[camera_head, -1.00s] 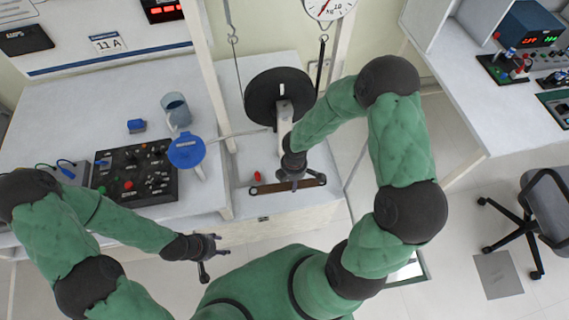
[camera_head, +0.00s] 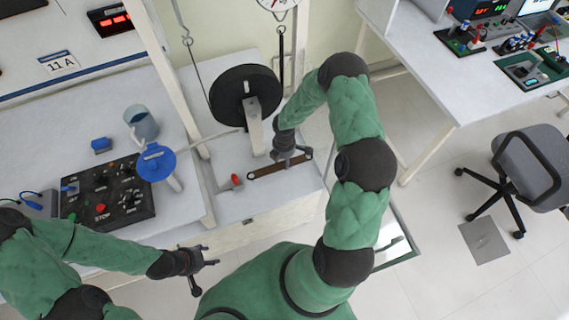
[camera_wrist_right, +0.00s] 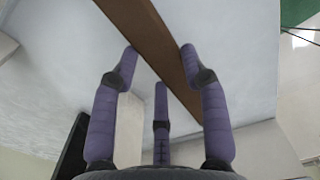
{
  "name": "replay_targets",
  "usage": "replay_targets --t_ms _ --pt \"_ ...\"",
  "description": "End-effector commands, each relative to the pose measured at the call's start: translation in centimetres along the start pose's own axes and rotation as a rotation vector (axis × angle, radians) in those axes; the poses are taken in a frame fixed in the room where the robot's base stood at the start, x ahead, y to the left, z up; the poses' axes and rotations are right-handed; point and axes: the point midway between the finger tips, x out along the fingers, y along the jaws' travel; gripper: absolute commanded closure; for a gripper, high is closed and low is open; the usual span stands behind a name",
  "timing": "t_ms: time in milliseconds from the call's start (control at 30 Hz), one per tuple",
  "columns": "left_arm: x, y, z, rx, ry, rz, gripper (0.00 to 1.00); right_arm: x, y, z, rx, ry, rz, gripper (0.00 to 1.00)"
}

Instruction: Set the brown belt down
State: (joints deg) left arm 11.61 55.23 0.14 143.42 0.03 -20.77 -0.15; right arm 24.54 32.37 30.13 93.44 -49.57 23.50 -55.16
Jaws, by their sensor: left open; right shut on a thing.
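The brown belt (camera_head: 266,171) is a flat dark brown strip with a ring at each end, at the front of the white bench of the wheel rig. My right gripper (camera_head: 288,161) is over its middle, shut on it. In the right wrist view the belt (camera_wrist_right: 160,38) runs diagonally between the purple fingers (camera_wrist_right: 160,75). The belt looks level and close to the bench top; I cannot tell whether it touches. My left gripper (camera_head: 207,257) is open and empty, in front of the bench.
A black wheel (camera_head: 244,94) on a pale post stands behind the belt. Bench top around the belt is mostly clear.

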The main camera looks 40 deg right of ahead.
Motion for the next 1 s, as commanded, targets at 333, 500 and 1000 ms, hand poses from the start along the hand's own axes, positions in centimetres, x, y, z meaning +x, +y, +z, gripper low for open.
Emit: replay_targets --t_ms 333,500,1000 --pt "1.2 -0.4 -0.1 0.000 0.000 0.000 0.46 3.7 0.6 0.6 0.000 0.001 -0.001 0.91" --pt "1.2 -0.4 -0.1 0.000 0.000 0.000 0.46 4.0 0.7 0.6 0.000 0.001 0.001 0.91" --pt "1.4 -0.5 -0.1 0.000 0.000 0.000 0.46 4.2 0.7 0.6 0.000 0.001 0.000 0.31"
